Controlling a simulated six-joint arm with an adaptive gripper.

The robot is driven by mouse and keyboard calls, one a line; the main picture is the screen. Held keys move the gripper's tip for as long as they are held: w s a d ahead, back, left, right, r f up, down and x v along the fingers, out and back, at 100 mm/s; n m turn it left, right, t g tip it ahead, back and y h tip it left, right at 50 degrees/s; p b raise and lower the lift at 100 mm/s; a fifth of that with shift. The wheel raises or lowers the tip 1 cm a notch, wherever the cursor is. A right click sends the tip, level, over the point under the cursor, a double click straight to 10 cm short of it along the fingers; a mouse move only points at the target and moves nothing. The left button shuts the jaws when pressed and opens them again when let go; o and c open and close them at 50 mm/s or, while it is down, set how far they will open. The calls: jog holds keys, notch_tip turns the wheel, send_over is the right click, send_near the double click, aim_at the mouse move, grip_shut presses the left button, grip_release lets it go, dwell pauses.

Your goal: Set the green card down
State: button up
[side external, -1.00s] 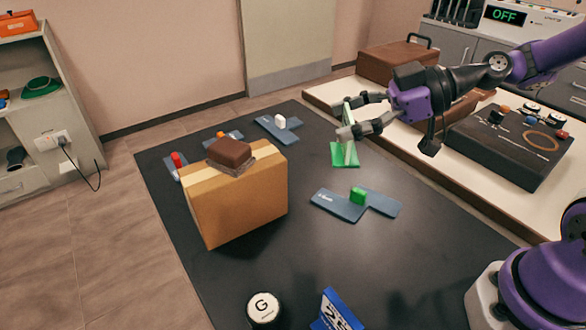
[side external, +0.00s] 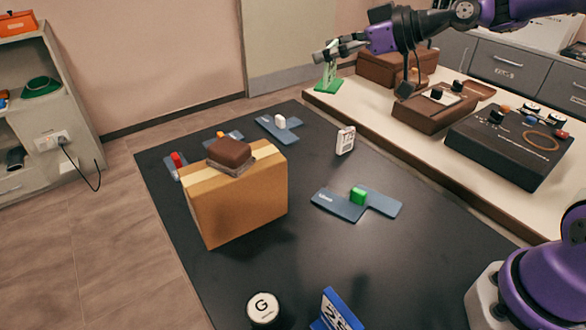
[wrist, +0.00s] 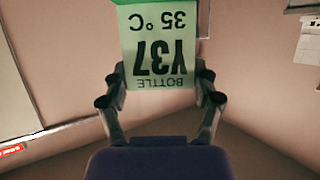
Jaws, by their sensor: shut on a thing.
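The green card (side external: 328,76) is a pale green printed sign on a darker green foot. In the side view it is upright at the far left end of the pale bench (side external: 360,108). My gripper (side external: 332,52) is shut on its upper part. I cannot tell whether the foot touches the bench or hangs just above it. In the wrist view the card (wrist: 158,45) sits between my fingers (wrist: 158,88), reading "BOTTLE Y37 35 °C" upside down.
A brown case (side external: 388,66), a brown tray (side external: 435,112) and a black panel (side external: 508,142) stand on the bench. On the dark mat (side external: 300,275) are a small white tag (side external: 345,140), a carton (side external: 240,205) and blue plates (side external: 340,205). The bench front left is clear.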

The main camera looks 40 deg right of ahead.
jog(key=w+a+f+n+y, duration=0.1)
jog(key=w+f, duration=0.1)
jog(key=f, duration=0.4)
jog(key=w+a+f+n+g, duration=0.1)
jog(key=w+a+f, duration=0.1)
jog(key=f, duration=0.5)
jog(key=w+a+f+g+y, duration=0.1)
jog(key=w+f, duration=0.2)
jog(key=f, duration=0.4)
jog(key=shift+a+n+y, duration=0.25)
jog(key=shift+n+y, duration=0.05)
jog(key=shift+n, duration=0.1)
jog(key=o, duration=1)
jog(key=shift+f, duration=0.1)
